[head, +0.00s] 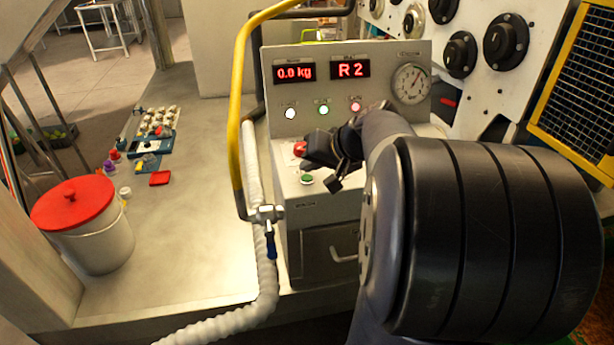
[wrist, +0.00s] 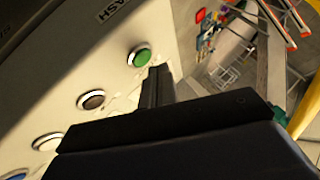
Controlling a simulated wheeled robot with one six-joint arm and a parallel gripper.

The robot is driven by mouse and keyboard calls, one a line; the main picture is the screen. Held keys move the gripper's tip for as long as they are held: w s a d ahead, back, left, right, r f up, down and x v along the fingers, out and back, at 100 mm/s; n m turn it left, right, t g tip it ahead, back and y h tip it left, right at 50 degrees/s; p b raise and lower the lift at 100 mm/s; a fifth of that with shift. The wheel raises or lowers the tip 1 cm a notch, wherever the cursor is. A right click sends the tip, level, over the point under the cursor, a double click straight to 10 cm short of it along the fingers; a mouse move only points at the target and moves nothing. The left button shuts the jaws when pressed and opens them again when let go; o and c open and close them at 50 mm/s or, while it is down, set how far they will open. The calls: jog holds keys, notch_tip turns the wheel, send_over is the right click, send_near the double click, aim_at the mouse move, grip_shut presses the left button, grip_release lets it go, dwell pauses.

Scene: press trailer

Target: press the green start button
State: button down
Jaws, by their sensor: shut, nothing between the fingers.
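The green button (head: 306,179) sits on the lower sloping panel of the grey control box (head: 310,225), near its left edge. A red button (head: 299,148) is just behind it. My gripper (head: 312,158) is shut and empty, above the panel beside the red button and a little behind the green one. In the wrist view a round green button (wrist: 141,57) with a silver rim shows left of my dark fingers (wrist: 158,75). I cannot tell for sure that it is the same button. Contact with any button is not visible.
The box has red displays (head: 350,69), several lamps and a gauge (head: 411,83). A yellow rail (head: 236,120) and white hose (head: 253,180) run along its left side. A red-lidded bucket (head: 82,240) stands at left. My arm hides the panel's right part.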

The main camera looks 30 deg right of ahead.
aim_at(310, 180)
jog(key=shift+r+p, duration=1.7)
jog(key=shift+r, duration=0.9)
jog(key=shift+a, duration=0.1)
